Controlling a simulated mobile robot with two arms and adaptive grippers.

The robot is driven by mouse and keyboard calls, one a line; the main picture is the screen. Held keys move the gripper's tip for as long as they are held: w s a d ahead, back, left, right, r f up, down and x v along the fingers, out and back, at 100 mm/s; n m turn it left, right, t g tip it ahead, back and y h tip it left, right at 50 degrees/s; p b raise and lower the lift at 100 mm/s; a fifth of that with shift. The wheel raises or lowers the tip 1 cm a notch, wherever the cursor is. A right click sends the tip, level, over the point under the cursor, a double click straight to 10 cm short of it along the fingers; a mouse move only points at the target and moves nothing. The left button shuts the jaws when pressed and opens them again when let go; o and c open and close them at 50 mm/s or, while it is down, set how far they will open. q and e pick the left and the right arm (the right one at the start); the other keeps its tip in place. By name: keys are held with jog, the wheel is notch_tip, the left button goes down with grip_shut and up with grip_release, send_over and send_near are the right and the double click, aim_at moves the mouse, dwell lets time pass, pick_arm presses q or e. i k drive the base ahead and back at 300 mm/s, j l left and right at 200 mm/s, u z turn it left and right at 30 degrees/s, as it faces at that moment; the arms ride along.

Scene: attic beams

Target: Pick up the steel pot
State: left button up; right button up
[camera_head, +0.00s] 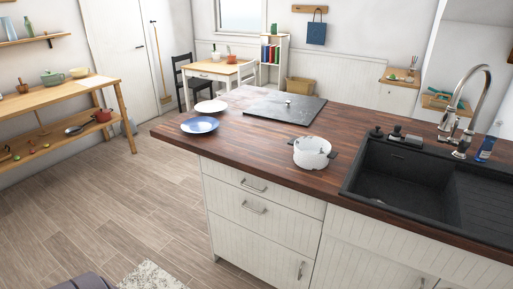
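A pale, whitish-grey pot (312,153) stands upright on the dark wooden countertop (255,150), near its front edge and left of the sink. It has dark handles on its sides and is the only pot on this counter; I take it for the steel pot. Its inside is hard to make out. Neither of my grippers is in view.
A black hob (270,108) lies behind the pot. A blue plate (200,125) and a white plate (211,106) are to its left. A dark sink (400,178) and tall faucet (468,95) are to its right. Drawers (262,205) front the counter. The floor (120,195) at left is clear.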

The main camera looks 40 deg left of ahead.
aim_at(312, 152)
jog(key=i+u, duration=0.6)
jog(key=u, duration=0.15)
jog(key=i+u, duration=0.4)
jog(key=i+l+u, duration=0.15)
jog(key=i+l, duration=0.5)
jog(key=i, duration=0.15)
jog(key=k+l+z, duration=0.15)
jog(key=l+z, duration=0.5)
jog(key=l, duration=0.15)
jog(key=k+l+z, duration=0.1)
jog(key=l+z, duration=0.25)
jog(key=l, duration=0.1)
